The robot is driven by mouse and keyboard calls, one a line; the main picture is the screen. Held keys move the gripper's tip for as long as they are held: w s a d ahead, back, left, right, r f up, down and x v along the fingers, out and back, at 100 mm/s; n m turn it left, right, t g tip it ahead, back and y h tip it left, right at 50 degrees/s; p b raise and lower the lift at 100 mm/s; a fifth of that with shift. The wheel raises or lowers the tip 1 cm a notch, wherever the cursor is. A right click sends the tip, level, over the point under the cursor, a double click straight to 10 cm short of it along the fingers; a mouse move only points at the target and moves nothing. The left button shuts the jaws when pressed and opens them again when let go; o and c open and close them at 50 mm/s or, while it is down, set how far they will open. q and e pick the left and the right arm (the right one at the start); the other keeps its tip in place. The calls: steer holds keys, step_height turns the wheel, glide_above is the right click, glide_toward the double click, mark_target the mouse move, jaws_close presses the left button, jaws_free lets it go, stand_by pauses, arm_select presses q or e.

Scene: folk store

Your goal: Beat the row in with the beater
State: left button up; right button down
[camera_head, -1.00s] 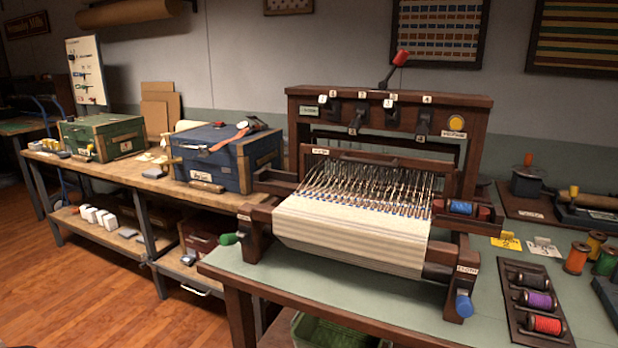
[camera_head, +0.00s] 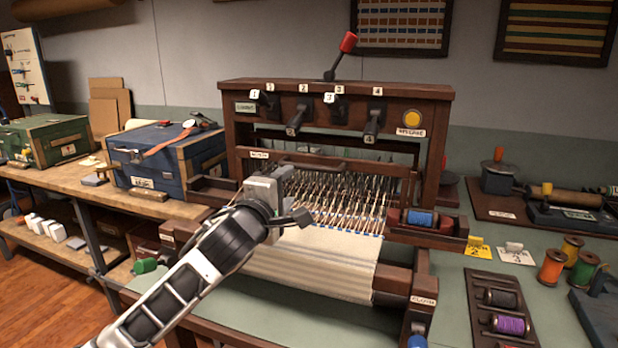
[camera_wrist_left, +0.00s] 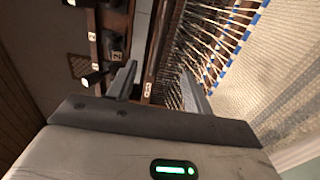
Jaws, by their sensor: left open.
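The loom (camera_head: 340,95) stands on the green-topped table. Its beater (camera_head: 395,170) is a dark wooden bar with a small white label, crossing the loom behind the warp threads (camera_head: 345,200). Cream cloth (camera_head: 325,258) hangs in front. My left gripper (camera_head: 285,172) is at the beater's left part, partly hiding it. In the left wrist view, my open fingers (camera_wrist_left: 158,82) stand apart, with the labelled beater bar (camera_wrist_left: 153,75) between them in the picture; whether they touch it I cannot tell. My right gripper is in neither view.
A blue-thread shuttle (camera_head: 420,218) sits in a tray at the loom's right. Levers (camera_head: 372,125) and a red-tipped handle (camera_head: 345,50) stick out above. A spool rack (camera_head: 500,310) and loose spools (camera_head: 572,255) lie to the right. A blue chest (camera_head: 150,160) stands left.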

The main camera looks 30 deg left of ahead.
mark_target(305, 168)
arm_select(q)
steer(key=x, duration=0.8)
steer(key=shift+r, duration=0.1)
steer(key=shift+w+a, duration=0.1)
steer(key=shift+w, duration=0.6)
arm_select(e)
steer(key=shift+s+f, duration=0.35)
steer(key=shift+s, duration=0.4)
arm_select(q)
jaws_close()
steer(key=shift+s, duration=0.1)
